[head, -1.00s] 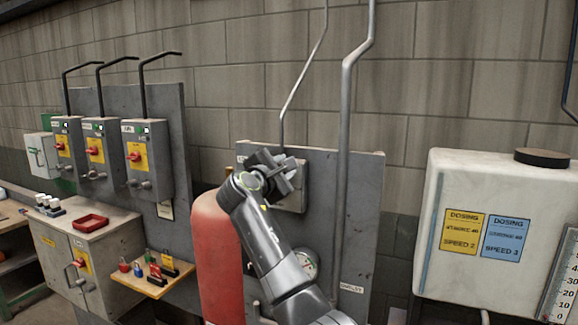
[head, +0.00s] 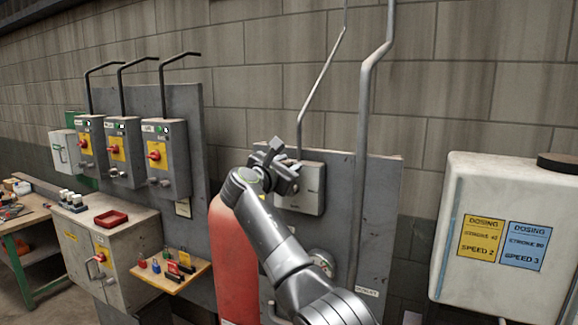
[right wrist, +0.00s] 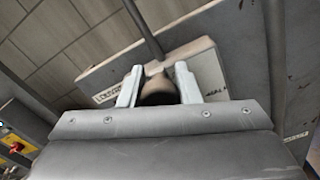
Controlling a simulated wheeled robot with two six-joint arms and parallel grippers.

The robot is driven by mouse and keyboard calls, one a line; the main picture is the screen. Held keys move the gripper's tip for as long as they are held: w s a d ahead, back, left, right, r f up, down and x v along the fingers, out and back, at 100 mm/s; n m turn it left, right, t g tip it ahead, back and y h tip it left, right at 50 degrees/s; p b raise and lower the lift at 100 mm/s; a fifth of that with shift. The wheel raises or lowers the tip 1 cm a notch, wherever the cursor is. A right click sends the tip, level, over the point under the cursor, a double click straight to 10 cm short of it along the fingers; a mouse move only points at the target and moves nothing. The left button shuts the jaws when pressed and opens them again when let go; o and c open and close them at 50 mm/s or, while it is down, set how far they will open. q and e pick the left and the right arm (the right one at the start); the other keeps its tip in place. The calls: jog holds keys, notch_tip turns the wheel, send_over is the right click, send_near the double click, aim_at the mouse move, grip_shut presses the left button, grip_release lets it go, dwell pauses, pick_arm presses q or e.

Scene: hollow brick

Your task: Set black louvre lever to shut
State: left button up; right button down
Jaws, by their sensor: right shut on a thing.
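The grey louvre box (head: 312,196) is on a dark grey wall panel, with a thin conduit rising from its top. My right gripper (head: 280,164) is at its upper left side and covers part of it. In the right wrist view, the two pale fingers stand on either side of the dark louvre lever (right wrist: 158,90), shut on it. Much of the lever is hidden by the fingers and the gripper body. A label at the left of the box seems to read LOUVRE; the one at the right is unclear. My left gripper is not in view.
A red cylinder (head: 232,262) stands below and left of the box, close to my right arm. A thick pipe (head: 363,130) runs up just right of the box. A pale dosing tank (head: 500,275) is at the right; switch boxes with red knobs (head: 158,150) are at the left.

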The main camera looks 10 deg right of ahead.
jog(key=shift+r, duration=0.1)
jog(key=c, duration=1.5)
grip_release()
jog(key=o, duration=0.4)
jog(key=shift+w, duration=0.1)
jog(key=shift+o, duration=0.2)
jog(key=shift+a, duration=0.1)
jog(key=shift+s+a+f+b, duration=0.15)
jog(key=shift+s+f+b, duration=0.1)
jog(key=shift+s+b, duration=0.1)
jog(key=b+v, duration=0.9)
jog(key=v, duration=0.7)
jog(key=shift+s+a, duration=0.2)
jog(key=shift+r, duration=0.1)
